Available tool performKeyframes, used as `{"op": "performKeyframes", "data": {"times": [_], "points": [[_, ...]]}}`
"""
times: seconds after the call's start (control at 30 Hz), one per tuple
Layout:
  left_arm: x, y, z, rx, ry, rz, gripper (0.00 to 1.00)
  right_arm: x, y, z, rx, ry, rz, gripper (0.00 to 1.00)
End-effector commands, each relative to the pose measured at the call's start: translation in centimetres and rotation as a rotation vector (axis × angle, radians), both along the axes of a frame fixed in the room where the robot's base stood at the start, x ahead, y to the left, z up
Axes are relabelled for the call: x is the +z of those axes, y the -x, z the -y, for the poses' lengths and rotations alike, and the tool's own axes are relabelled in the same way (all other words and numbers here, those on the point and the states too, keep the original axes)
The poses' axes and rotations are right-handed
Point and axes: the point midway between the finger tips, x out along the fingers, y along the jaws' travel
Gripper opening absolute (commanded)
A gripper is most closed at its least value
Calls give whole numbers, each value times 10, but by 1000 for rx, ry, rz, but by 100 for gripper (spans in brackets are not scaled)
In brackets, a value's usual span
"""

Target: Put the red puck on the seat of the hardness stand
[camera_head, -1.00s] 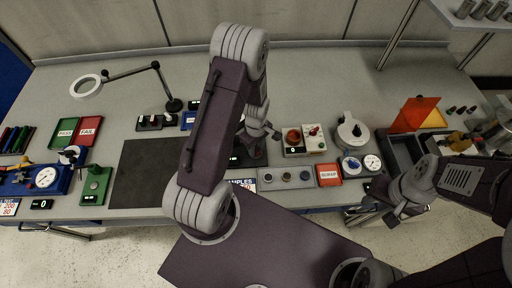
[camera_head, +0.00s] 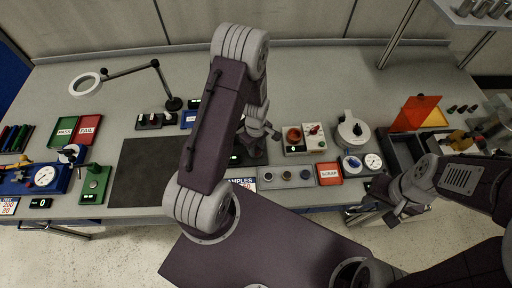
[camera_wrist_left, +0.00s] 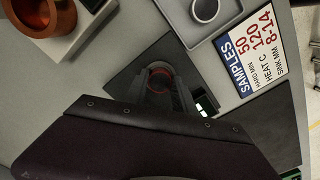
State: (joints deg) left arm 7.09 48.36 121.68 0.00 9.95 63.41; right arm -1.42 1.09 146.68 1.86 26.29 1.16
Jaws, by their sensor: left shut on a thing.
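The red puck (camera_wrist_left: 160,76) shows in the left wrist view, partly hidden between the fingers of my left gripper (camera_wrist_left: 163,84). The gripper is shut on it, over a dark square plate (camera_wrist_left: 122,80) with a lit green display. I cannot tell whether the puck touches the plate. In the head view my left gripper (camera_head: 254,143) is small and partly behind my own arm, and the puck is not distinguishable. A green stand with a dark upright (camera_head: 93,184) at the left may be the hardness stand. My right gripper (camera_head: 392,205) hangs at the front right; its jaws are unclear.
A sample tray (camera_head: 266,179) and red scrap tray (camera_head: 329,174) lie along the front edge. A box with a copper-red cup (camera_head: 293,135) stands right of my left gripper. A dark mat (camera_head: 140,175) lies between it and the green stand. A ring lamp (camera_head: 86,84) stands behind.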

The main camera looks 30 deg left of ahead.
Motion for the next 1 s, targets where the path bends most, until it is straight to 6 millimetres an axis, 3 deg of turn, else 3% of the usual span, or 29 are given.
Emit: {"op": "performKeyframes", "data": {"times": [0.47,0.5,0.6,0.83,0.9,1.0], "points": [[-2,0,0,0,0,0,0,-1,0,0,0,0,0,33],[-2,0,0,0,0,0,34,-1,0,0,0,0,0,33],[-2,0,0,0,0,0,57,-1,0,0,0,0,0,33],[-2,0,0,0,0,0,57,-1,0,0,0,0,0,33],[-2,0,0,0,0,0,71,-1,0,0,0,0,0,33],[-2,0,0,0,0,0,71,-1,0,0,0,0,0,33]]}}
